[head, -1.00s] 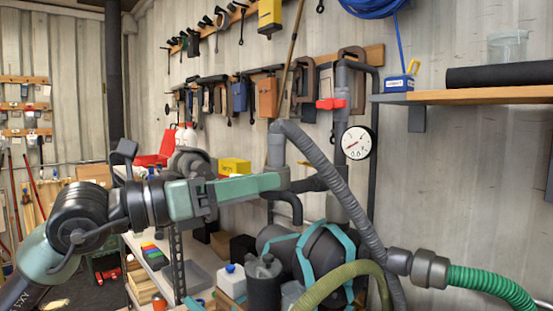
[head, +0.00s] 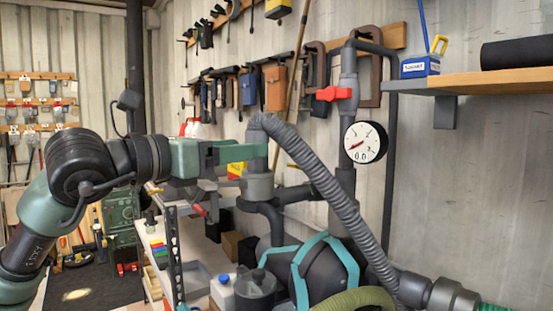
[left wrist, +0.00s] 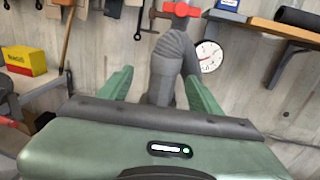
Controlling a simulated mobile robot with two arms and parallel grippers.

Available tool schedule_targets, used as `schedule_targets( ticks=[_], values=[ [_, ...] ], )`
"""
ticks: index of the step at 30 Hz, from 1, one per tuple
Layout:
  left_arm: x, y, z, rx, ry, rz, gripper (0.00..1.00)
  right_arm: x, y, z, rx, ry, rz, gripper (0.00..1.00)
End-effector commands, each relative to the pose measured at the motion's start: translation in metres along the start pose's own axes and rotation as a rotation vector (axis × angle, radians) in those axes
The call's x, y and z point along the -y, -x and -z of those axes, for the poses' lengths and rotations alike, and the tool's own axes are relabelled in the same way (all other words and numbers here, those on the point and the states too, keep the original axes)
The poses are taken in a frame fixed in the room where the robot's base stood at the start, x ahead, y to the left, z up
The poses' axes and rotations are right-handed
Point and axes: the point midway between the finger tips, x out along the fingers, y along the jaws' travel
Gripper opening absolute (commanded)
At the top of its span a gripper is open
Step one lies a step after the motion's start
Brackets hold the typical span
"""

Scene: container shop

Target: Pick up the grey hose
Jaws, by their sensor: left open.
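The grey hose (head: 335,195) is ribbed. It bends over at its top end above a grey pipe fitting (head: 257,187) and slopes down right to a dark coupling. My left gripper (head: 262,152) is at the hose's upper bend, its green finger overlapping the hose there. In the left wrist view the open green fingers (left wrist: 160,92) stand on either side of the hose (left wrist: 173,60), which lies between them. I cannot tell whether either finger touches it. My right gripper is in neither view.
A pressure gauge (head: 365,142) and a red valve handle (head: 333,93) are on the pipework to the right. A wooden shelf (head: 490,84) juts from the wall at upper right. A dark tank with teal bands (head: 330,270) stands below. Tools hang on the wall behind.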

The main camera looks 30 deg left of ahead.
Motion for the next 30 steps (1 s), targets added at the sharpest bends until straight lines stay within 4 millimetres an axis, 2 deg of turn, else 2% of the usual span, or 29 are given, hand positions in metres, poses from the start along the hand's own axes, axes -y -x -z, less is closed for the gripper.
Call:
schedule_targets(
  ticks=[4, 10, 15, 20, 27, 29, 30],
  values=[
    [0.001, -0.013, -0.004, -0.001, 0.003, 0.003, 0.64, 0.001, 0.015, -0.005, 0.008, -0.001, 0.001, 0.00],
    [0.003, -0.035, -0.005, -0.001, 0.001, 0.004, 0.64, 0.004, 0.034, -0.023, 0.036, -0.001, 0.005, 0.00],
    [0.006, -0.060, -0.006, -0.002, 0.003, 0.005, 0.64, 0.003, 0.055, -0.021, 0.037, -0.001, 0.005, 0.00],
    [0.005, -0.075, -0.003, 0.001, 0.001, 0.004, 0.64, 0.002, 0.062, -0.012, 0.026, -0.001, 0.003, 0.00],
    [0.005, -0.077, 0.000, 0.000, -0.001, 0.002, 0.64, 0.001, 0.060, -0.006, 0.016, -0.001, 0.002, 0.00],
    [0.005, -0.077, 0.000, 0.000, -0.001, 0.002, 0.50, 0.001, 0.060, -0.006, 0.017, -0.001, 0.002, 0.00],
    [0.005, -0.077, 0.000, 0.000, -0.001, 0.002, 0.39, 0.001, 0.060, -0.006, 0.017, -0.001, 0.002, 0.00]
  ],
)
